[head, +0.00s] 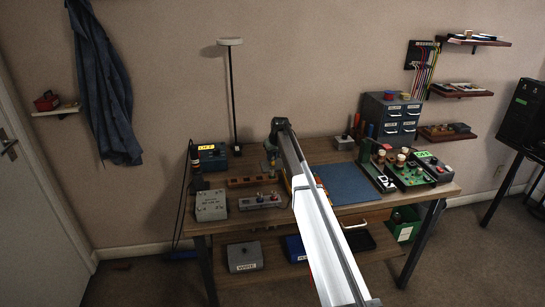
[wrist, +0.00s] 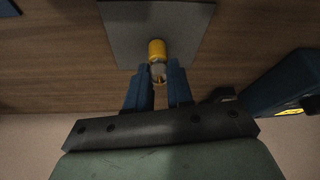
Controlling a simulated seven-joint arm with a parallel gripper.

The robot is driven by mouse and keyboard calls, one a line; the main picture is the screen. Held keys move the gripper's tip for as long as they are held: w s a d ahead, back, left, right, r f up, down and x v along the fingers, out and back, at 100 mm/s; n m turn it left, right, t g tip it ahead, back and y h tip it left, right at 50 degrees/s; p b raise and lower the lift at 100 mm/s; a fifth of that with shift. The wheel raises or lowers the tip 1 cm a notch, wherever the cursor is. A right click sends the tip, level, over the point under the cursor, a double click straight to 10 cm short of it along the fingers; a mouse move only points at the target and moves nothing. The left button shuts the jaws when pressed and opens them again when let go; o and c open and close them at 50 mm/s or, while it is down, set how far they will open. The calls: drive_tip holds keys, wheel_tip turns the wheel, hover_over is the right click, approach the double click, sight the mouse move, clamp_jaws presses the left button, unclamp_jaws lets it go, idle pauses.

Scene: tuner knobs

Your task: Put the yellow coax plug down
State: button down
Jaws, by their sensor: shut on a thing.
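The yellow coax plug (wrist: 157,49) has a yellow body and a bare metal part. In the wrist view my gripper (wrist: 159,70) is shut on its metal part, with one blue finger on each side. The plug shows in front of a grey plate (wrist: 125,30) on the wooden bench. I cannot tell whether the plug touches the plate or hangs above it. In the head view my arm covers much of the middle of the bench, and the plug cannot be made out there.
A blue box with a yellow label (head: 212,160) stands at the back left; a blue box is at the right in the wrist view (wrist: 285,82). A grey box (head: 211,206) is front left. A blue mat (head: 345,184) lies right of my arm. Circuit boards (head: 410,175) are farther right.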

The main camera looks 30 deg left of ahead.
drive_tip(key=shift+f, duration=0.1)
drive_tip(key=c, duration=1)
unclamp_jaws()
drive_tip(key=v, duration=1.2)
drive_tip(key=shift+s, duration=0.1)
